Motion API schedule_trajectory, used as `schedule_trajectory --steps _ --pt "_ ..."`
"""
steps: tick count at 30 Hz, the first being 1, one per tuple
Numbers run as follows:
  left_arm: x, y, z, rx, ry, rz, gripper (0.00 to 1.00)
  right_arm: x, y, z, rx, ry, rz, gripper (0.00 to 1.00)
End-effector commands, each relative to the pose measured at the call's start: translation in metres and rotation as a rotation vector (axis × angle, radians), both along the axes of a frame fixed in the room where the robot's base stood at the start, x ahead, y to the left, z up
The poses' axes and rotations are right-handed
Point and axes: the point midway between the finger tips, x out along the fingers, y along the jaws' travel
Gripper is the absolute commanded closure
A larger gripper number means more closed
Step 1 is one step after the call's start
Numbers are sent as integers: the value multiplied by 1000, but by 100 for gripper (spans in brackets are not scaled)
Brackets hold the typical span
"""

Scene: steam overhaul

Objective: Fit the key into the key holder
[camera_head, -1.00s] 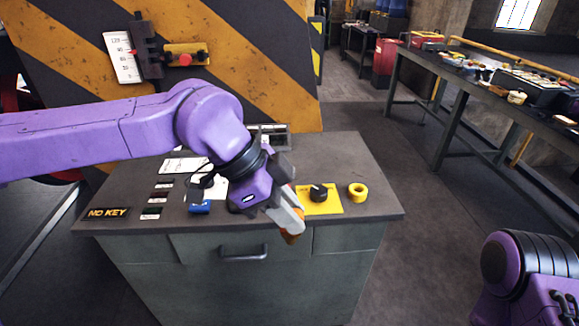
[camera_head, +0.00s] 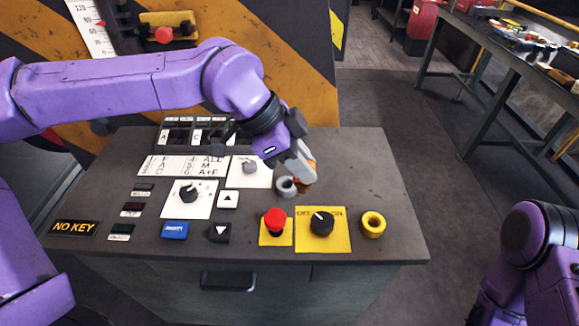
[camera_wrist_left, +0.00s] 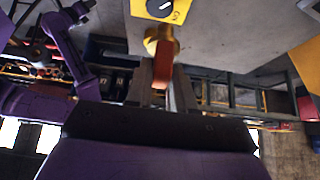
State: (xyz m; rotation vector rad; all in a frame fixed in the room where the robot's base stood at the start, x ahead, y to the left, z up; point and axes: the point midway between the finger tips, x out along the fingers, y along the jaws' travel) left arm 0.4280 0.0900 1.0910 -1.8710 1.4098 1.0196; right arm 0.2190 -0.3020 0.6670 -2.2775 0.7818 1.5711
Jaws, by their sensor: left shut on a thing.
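My left gripper (camera_head: 304,165) is shut on the key (camera_head: 305,184), a small orange piece at its fingertips. The key's orange-red end shows between the fingers in the left wrist view (camera_wrist_left: 160,66). The gripper is over the rear right part of the console, right beside a grey ring (camera_head: 285,187). A yellow ring (camera_head: 373,224) sits at the console's right front. I cannot tell which ring is the key holder, nor whether the key touches the grey one. My right arm shows at the lower right, its gripper out of frame.
The grey console (camera_head: 130,180) carries a yellow dial panel (camera_head: 337,241), a red button (camera_head: 274,220), a blue button (camera_head: 174,230), white dial plates and a NO KEY sign (camera_head: 73,228). A striped panel rises behind. The console's right rear corner is clear.

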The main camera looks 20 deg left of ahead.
Motion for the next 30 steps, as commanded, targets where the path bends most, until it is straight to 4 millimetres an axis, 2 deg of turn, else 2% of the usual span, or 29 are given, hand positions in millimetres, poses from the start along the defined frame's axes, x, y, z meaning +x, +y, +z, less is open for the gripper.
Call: schedule_trajectory --steps 1,5,9,12,17,22,30 --pt "14 9 1 -2 7 6 100 0 0 15 1 1 0 57" --pt "47 31 -18 0 10 6 100 0 0 31 0 0 0 57" --pt "67 44 -52 1 8 4 100 0 0 39 0 0 0 57" --pt "76 50 -66 1 5 2 100 0 0 42 -1 -1 0 57" --pt "87 58 -84 1 6 1 100 0 0 52 0 0 0 57" --pt "85 57 -110 1 4 0 100 0 0 65 0 0 0 57" --pt "86 57 -114 1 2 0 100 0 0 61 -1 -1 0 57"
